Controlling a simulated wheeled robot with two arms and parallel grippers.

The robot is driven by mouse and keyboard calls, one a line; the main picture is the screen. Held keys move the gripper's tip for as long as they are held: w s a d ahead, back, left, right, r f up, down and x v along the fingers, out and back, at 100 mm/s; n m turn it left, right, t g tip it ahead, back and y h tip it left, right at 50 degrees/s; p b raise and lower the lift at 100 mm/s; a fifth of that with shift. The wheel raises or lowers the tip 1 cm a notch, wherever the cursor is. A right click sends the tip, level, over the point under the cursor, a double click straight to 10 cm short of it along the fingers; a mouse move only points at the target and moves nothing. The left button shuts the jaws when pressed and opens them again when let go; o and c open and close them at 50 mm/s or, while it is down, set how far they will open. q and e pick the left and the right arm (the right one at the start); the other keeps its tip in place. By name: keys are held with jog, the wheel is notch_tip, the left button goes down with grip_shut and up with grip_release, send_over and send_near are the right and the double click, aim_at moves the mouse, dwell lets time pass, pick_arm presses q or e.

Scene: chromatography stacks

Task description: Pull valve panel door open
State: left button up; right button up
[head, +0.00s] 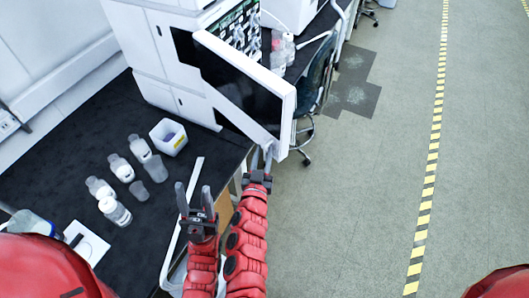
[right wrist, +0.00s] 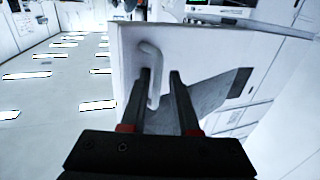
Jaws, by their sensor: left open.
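The valve panel door (head: 286,112) is a white-framed panel with a dark window. In the head view it stands swung out at an angle from the white chromatography stack (head: 150,50), and the panel of fittings (head: 236,28) shows behind it. My right gripper (head: 262,160) is at the door's lower outer corner. In the right wrist view the door's bar handle (right wrist: 153,72) lies between the spread fingers of my right gripper (right wrist: 160,78), close to the left finger; I cannot tell if they touch. My left gripper (head: 194,197) is open and empty, left of the right arm.
On the black bench (head: 80,155) stand several white-capped bottles (head: 114,211) and a white tub (head: 168,137). A blue chair (head: 315,80) stands behind the door. The floor to the right is clear, with a yellow-black striped line (head: 428,180).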

jog(key=shift+o, duration=0.5)
jog(key=shift+w, duration=0.15)
jog(key=shift+d+r, duration=0.1)
jog(key=s+a+p, duration=0.1)
jog(key=s+p, duration=0.7)
jog(key=s, duration=0.9)
jog(key=shift+s+a, duration=0.25)
jog(key=shift+a, duration=0.15)
jog(key=shift+c, duration=0.2)
